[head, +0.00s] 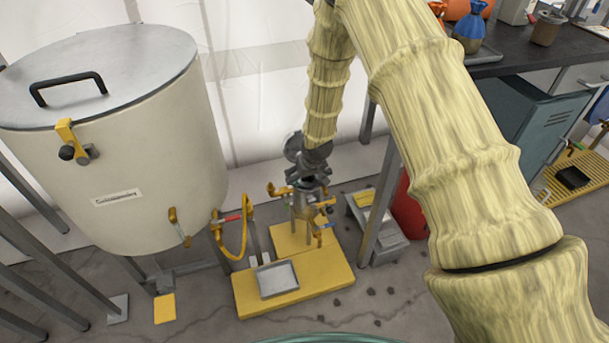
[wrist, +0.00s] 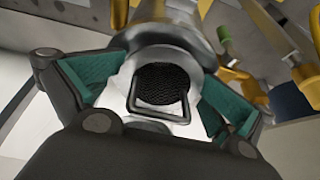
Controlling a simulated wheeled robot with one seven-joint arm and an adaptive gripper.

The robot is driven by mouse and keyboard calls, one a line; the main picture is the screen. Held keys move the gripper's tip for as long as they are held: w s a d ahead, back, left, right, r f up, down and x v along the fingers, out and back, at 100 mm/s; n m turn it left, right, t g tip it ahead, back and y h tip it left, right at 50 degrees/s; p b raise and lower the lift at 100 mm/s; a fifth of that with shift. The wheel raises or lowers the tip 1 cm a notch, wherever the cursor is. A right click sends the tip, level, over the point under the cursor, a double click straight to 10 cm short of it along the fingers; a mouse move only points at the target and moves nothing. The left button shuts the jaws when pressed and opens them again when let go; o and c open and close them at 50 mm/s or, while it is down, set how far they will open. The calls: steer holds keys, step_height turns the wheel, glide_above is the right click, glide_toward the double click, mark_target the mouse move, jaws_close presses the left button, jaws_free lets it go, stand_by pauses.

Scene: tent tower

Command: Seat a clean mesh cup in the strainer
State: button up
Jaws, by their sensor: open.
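The strainer (head: 308,203) is a small metal body with yellow valve handles, standing on a yellow base in the head view. My gripper (head: 315,158) is right above it and hides part of its top. In the wrist view, the strainer's round metal mouth (wrist: 125,78) lies between my gripper's spread fingers (wrist: 160,98) with teal pads. A dark mesh cup (wrist: 163,84) with a square wire handle (wrist: 158,118) shows inside that mouth. The fingers look apart from the handle. I cannot tell whether the mesh is clean or how deep the cup sits.
A large cream tank (head: 130,165) with a grey lid stands at left. A grey tray (head: 278,279) lies on the yellow base (head: 325,282). A grey box (head: 378,240), a post and a red cylinder (head: 408,212) stand close at right. A dark bench (head: 535,45) is at upper right.

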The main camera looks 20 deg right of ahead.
steer(key=w+v, duration=0.1)
steer(key=v, duration=1)
steer(key=shift+r, duration=0.25)
steer(key=shift+w+a, duration=0.1)
steer(key=shift+w, duration=0.05)
steer(key=shift+c, duration=0.2)
stand_by(0.5)
